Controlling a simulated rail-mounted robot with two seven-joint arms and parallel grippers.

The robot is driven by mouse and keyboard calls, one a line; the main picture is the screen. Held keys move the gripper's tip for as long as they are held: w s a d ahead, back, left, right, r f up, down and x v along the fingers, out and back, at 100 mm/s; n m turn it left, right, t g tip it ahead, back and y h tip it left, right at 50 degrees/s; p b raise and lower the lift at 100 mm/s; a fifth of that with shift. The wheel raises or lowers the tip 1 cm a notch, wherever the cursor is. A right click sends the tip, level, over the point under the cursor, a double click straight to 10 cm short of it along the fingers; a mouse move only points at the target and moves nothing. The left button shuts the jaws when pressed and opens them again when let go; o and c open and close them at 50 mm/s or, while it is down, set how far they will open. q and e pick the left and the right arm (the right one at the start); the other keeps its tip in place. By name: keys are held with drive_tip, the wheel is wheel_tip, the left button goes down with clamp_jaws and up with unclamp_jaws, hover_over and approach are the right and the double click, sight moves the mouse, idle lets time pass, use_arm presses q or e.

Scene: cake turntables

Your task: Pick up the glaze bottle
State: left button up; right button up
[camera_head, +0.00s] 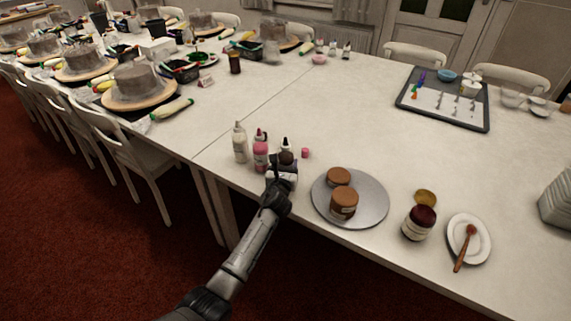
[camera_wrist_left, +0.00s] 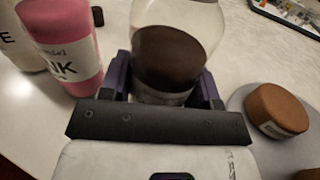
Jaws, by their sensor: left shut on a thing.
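The glaze bottle (camera_head: 287,157) is clear with dark brown contents and a dark nozzle; it looks upright near the table's front edge. In the left wrist view the bottle (camera_wrist_left: 172,55) sits between both fingers. My left gripper (camera_head: 284,170) is shut on it. The gripper and wrist hide its lower part, so I cannot tell whether its base touches the table. A pink bottle (camera_head: 260,153) stands just left of it, with a white bottle (camera_head: 240,143) further left. My right gripper is not in view.
A round grey plate (camera_head: 370,215) with two brown jars or cakes lies close on the right. A small pink cap (camera_head: 305,153) lies behind. A dark red jar (camera_head: 419,222) and a white dish (camera_head: 484,240) with a brush are further right. The table behind the bottles is clear.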

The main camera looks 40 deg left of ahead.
sight(284, 158)
use_arm(q)
drive_tip(key=shift+r, duration=0.1)
wheel_tip(284, 158, up, 5)
drive_tip(key=p, duration=0.4)
drive_tip(key=shift+o, duration=0.5)
drive_tip(key=d+r+p, duration=0.3)
drive_tip(key=d+r, duration=0.2)
drive_tip(key=d, duration=0.5)
drive_tip(key=shift+w+d+r, duration=0.15)
drive_tip(key=shift+w, duration=0.1)
drive_tip(key=shift+d+r, duration=0.25)
drive_tip(key=shift+d, duration=0.45)
drive_tip(key=shift+c, duration=0.6)
